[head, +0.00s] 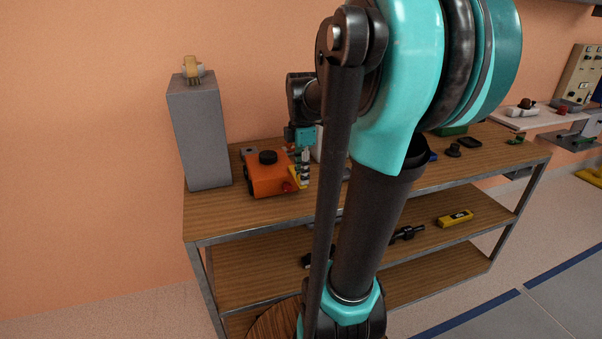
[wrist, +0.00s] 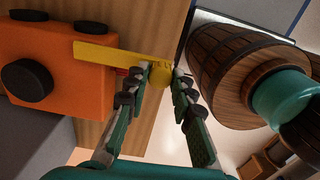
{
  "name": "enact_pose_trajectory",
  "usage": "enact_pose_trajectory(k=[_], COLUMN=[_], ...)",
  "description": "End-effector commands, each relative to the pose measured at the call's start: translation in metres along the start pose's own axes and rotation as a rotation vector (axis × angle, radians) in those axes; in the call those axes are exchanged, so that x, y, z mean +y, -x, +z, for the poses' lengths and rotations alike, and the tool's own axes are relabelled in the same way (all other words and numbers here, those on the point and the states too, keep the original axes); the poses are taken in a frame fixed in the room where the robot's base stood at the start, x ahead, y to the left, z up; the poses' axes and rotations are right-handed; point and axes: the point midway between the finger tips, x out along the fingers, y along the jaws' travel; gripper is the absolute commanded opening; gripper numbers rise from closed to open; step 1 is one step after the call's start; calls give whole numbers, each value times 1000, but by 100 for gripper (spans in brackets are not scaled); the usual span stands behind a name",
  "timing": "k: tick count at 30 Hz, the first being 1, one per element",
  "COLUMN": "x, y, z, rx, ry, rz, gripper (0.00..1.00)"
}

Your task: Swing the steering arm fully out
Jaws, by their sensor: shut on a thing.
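The steering arm is a flat yellow bar with dark lettering (wrist: 105,54); in the wrist view it runs from beside an orange box (wrist: 72,92) to my gripper. My gripper (wrist: 165,72) is shut on the bar's free end, around a rounded yellow knob. In the head view the orange box (head: 264,181) with a black round cap sits on the bench top. The yellow steering arm (head: 294,180) shows at the box's right side, with my gripper (head: 304,178) pointing down at it. A red part beside the bar is mostly hidden.
A tall grey block (head: 200,135) stands left of the orange box. The wooden bench top (head: 215,215) ends close in front. A wooden barrel (wrist: 225,65) is right of my gripper in the wrist view. A yellow tool (head: 455,218) lies on the shelf below.

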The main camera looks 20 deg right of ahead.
Motion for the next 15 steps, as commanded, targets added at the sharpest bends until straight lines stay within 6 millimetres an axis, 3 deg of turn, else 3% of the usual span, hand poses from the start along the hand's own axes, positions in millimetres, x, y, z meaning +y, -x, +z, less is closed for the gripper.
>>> enact_pose_trajectory(k=[6,7,11,15], x=[0,0,0,0], y=[0,0,0,0], z=[1,1,1,1], rx=[-3,-3,-3,-2], ry=[-1,-2,-2,-2], rz=[1,1,1,0], gripper=[0,27,44,45])
